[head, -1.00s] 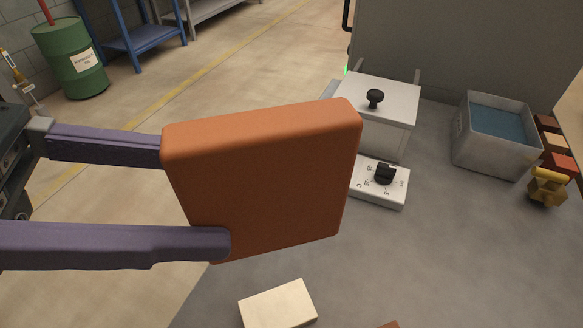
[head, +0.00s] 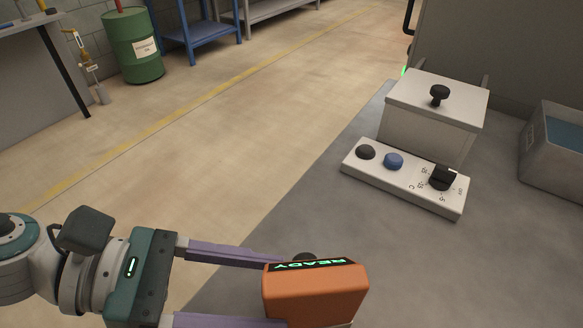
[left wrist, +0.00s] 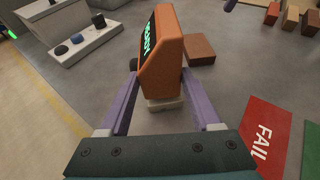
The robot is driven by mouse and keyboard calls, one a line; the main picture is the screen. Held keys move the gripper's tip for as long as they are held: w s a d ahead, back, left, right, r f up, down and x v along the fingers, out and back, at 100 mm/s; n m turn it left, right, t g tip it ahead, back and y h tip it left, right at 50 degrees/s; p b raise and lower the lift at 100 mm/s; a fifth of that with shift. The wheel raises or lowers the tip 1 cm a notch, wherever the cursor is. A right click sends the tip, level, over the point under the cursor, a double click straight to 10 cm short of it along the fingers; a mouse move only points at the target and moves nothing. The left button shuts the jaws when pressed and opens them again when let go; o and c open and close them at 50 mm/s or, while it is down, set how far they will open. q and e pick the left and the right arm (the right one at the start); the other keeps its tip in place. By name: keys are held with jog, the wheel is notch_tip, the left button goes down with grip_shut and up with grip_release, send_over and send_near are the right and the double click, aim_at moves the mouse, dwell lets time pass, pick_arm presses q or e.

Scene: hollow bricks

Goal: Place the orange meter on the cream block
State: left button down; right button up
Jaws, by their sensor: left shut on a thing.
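My left gripper (head: 277,293) is shut on the orange meter (head: 318,294), with one purple finger on each side. The meter is upright, and its dark top display reads READY in green. In the left wrist view the orange meter (left wrist: 162,58) stands between the fingers. The cream block (left wrist: 166,105) shows right beneath its lower end, mostly covered by it. I cannot tell whether the two touch. The cream block does not show in the head view. A small purple tip at the top edge of the left wrist view may be part of my right gripper (left wrist: 230,5).
A brown brick (left wrist: 200,49) lies close beside the meter. A red FAIL mat (left wrist: 262,135) lies to the right. A white control panel (head: 403,180), a lidded white box (head: 432,110) and a grey tub (head: 552,150) stand farther back. Several bricks line the far right.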

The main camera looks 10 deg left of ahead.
pick_arm(q)
jog(key=shift+f, duration=0.35)
pick_arm(e)
jog(key=shift+f, duration=0.15)
pick_arm(q)
jog(key=shift+f, duration=0.15)
pick_arm(e)
jog(key=shift+f, duration=0.2)
pick_arm(q)
jog(key=shift+c, duration=0.4)
grip_release()
